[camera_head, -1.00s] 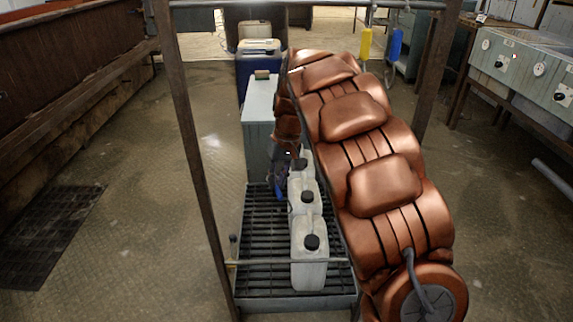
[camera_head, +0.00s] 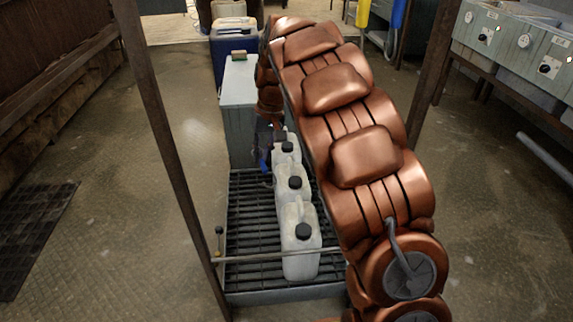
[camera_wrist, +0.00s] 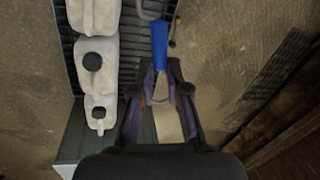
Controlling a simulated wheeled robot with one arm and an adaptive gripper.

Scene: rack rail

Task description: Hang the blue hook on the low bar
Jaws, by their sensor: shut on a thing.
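The blue hook (camera_wrist: 160,45) is held upright in the picture between the fingertips of my gripper (camera_wrist: 160,80), which is shut on its blue handle. In the head view, a small blue patch of the hook (camera_head: 264,162) shows beside my arm, and my arm hides most of the gripper. The low bar (camera_head: 250,257) is a thin grey rod crossing in front of the nearest jug, well nearer the camera than the hook. I cannot identify the bar surely in the wrist view.
White jugs (camera_head: 300,245) with black caps stand in a row on a dark grate (camera_head: 250,215), close beside the hook. A rusty post (camera_head: 165,130) rises at left. Yellow (camera_head: 363,12) and blue (camera_head: 397,14) objects hang at the back.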

